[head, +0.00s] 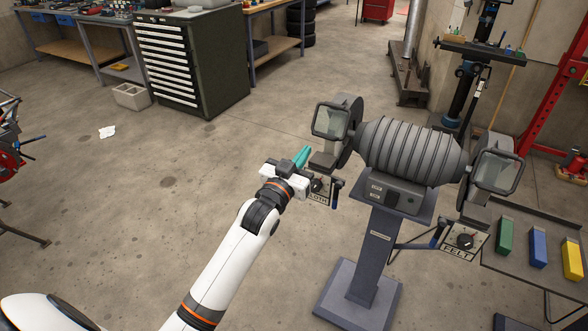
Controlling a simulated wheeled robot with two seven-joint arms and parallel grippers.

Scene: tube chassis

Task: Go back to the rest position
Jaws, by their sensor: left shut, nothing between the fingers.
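My left gripper (300,160) reaches in from the lower left on its white arm. Its teal fingers are together with nothing held between them. It is close to the left side of the bench grinder (410,150), near the left tool rest and the small dial panel (319,188) below it, whose label is partly covered by the gripper. I cannot tell whether the gripper touches the panel. My right gripper is not in view.
The grinder stands on a grey pedestal (372,255). A second dial panel marked FELT (462,240) is at its right. A tray (510,275) holds green, blue and yellow blocks. A drawer cabinet (220,65) stands behind. Open concrete floor lies left of my arm.

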